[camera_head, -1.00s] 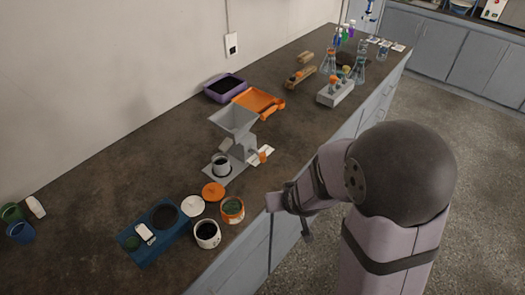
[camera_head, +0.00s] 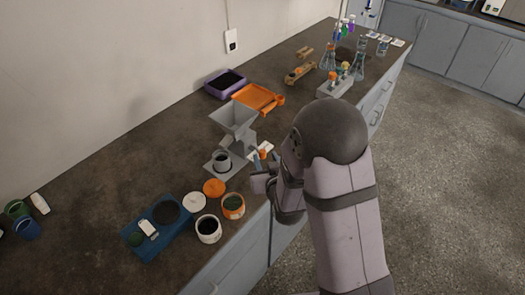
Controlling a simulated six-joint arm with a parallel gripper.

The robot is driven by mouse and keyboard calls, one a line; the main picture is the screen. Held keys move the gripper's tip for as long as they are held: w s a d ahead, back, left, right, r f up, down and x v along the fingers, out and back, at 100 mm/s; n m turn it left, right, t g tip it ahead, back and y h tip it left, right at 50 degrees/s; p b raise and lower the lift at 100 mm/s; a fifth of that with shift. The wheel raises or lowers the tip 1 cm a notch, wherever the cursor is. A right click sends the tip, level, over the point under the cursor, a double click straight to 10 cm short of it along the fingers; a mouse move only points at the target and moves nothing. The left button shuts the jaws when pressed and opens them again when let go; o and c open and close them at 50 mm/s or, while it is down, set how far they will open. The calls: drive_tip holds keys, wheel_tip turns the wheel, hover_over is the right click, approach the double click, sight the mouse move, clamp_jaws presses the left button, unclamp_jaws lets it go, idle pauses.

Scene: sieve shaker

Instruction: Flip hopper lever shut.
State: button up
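The grey hopper (camera_head: 233,118) stands on its stand near the middle of the counter, with a dark-filled cup (camera_head: 222,161) on the base below its outlet. A small orange part (camera_head: 263,154), which looks like the hopper lever, shows at the right of the stand beside a white plate. Its exact angle is too small to tell. My gripper (camera_head: 256,168) is right beside the stand, close to the orange part. I cannot tell whether it touches it. The arm partly hides the fingers, and their opening is unclear.
In front are an orange lid (camera_head: 214,187), a white lid (camera_head: 195,201), two jars (camera_head: 208,229) and a blue scale (camera_head: 155,229). An orange tray (camera_head: 258,98) and a purple tray (camera_head: 226,83) lie behind the hopper. Racks and flasks (camera_head: 328,58) stand farther right. The left counter is mostly clear.

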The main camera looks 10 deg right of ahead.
sight(263, 153)
drive_tip(key=shift+p+x, duration=0.95)
drive_tip(key=shift+x, duration=2.4)
drive_tip(key=shift+s, duration=0.1)
